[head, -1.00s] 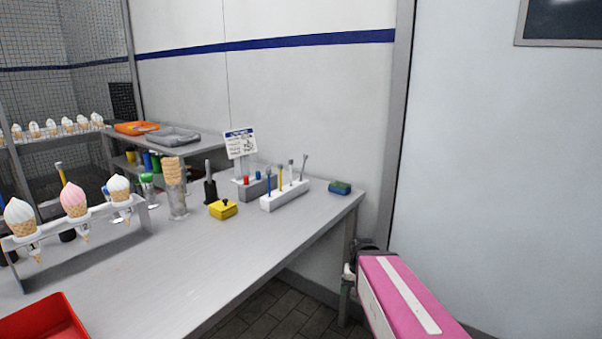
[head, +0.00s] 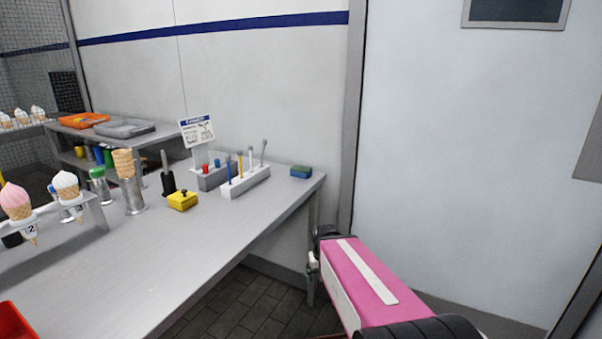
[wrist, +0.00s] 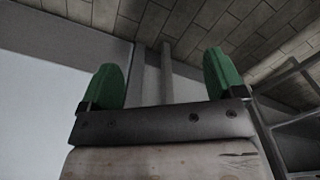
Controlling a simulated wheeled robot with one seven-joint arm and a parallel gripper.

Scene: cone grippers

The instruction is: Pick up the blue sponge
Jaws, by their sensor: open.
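The blue sponge (head: 301,171) is a small block, blue on top with a green lower part. It lies on the grey metal table (head: 227,215) near its far right corner. My gripper (head: 312,268) is low beside the table's right end, below the tabletop and apart from the sponge. In the wrist view my gripper (wrist: 166,85) has two green fingers set wide apart with nothing between them. The sponge does not show in the wrist view.
A white holder with several upright tools (head: 245,181) stands left of the sponge. A yellow box (head: 183,200), a cone stack (head: 124,163) and a sign (head: 197,131) stand further left. A wall is close behind the table. The tiled floor (head: 255,300) right of the table is clear.

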